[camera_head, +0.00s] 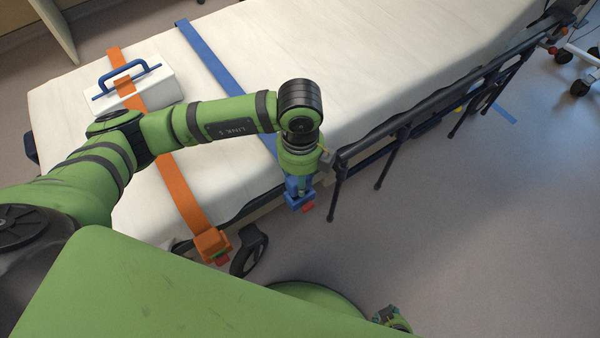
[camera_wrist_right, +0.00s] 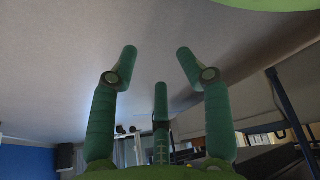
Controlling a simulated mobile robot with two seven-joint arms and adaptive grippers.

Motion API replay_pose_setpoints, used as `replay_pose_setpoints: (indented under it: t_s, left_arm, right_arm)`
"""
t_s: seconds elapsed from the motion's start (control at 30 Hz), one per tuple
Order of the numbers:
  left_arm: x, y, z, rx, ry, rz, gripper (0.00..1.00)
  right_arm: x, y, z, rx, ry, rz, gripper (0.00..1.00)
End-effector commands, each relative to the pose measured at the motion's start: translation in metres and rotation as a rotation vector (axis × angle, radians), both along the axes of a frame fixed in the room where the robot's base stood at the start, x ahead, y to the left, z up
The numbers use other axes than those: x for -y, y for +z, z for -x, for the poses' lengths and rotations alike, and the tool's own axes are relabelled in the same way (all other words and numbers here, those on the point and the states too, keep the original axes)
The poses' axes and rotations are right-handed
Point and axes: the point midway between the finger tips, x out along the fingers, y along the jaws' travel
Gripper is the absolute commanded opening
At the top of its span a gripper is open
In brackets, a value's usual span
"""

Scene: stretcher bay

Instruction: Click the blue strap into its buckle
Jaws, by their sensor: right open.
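The blue strap (camera_head: 215,62) runs across the stretcher's white mattress and passes behind my left arm. A blue buckle (camera_head: 299,201) with a red button (camera_head: 308,208) is at the stretcher's near side. My left gripper (camera_head: 298,186) points down right above this buckle, at the strap's end. Its fingers and the blue parts overlap, so whether it grips the strap's tongue, and whether the tongue sits in the buckle, cannot be made out. My right gripper (camera_head: 392,318) is low near the bottom edge, away from the stretcher. In the right wrist view its fingers (camera_wrist_right: 160,75) are spread and empty.
An orange strap (camera_head: 180,195) ends at an orange buckle (camera_head: 213,243) at left. It lies over a white case (camera_head: 150,90) with a blue handle. A dark side rail (camera_head: 420,112) stands right of my left gripper.

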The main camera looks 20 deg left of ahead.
Motion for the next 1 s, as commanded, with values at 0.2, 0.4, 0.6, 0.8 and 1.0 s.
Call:
replay_pose_setpoints:
  t_s: [0.2, 0.4, 0.6, 0.8, 1.0]
  left_arm:
    - [0.0, -0.007, 0.0, 0.0, 0.0, 0.0, 0.18]
    - [0.0, -0.01, 0.0, 0.0, 0.0, 0.0, 0.18]
    - [0.0, -0.014, 0.0, 0.0, 0.0, 0.0, 0.18]
    - [0.0, -0.017, 0.0, 0.0, 0.0, 0.0, 0.18]
    - [0.0, -0.02, 0.0, 0.0, 0.0, 0.0, 0.18]
  right_arm:
    - [0.006, -0.008, 0.004, -0.014, -0.005, 0.009, 0.4]
    - [0.009, -0.012, 0.006, -0.018, -0.005, 0.014, 0.4]
    - [0.009, -0.014, 0.007, -0.019, -0.004, 0.014, 0.4]
    - [0.006, -0.016, 0.005, -0.014, -0.003, 0.009, 0.4]
    - [0.004, -0.018, 0.004, -0.011, -0.002, 0.006, 0.4]
